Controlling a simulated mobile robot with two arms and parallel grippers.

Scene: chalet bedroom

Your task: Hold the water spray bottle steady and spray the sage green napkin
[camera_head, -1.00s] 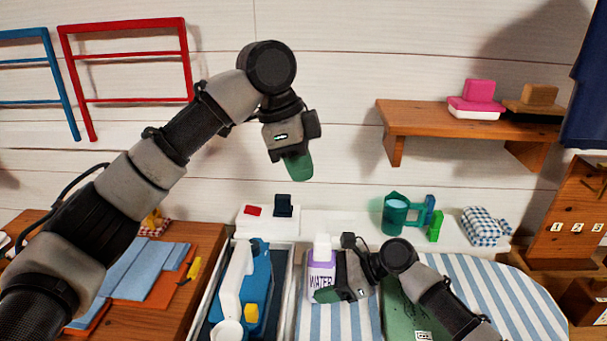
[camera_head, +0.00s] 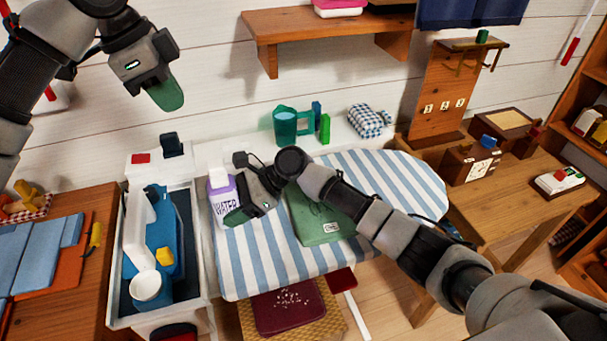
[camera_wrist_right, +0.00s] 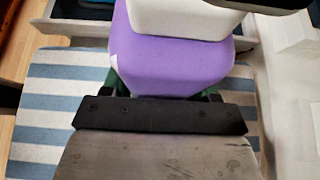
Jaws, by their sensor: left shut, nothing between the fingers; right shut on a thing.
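The water spray bottle (camera_head: 219,187), purple and white with a "WATER" label, stands upright at the left end of the striped ironing board (camera_head: 233,268). My right gripper (camera_head: 236,211) is shut on it from the right. The bottle's purple body also fills the upper middle of the right wrist view (camera_wrist_right: 170,65). The sage green napkin (camera_head: 312,226) lies folded flat on the board, right of the bottle and partly hidden by my right arm. My left gripper (camera_head: 168,95) is raised in front of the wall, shut and empty, up and left of the bottle.
A blue and white iron (camera_head: 158,230) sits in a grey tray left of the board. A teal mug (camera_head: 286,126) and checkered cloth (camera_head: 368,121) are on the white ledge behind. A wooden shelf (camera_head: 325,28) juts from the wall above.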

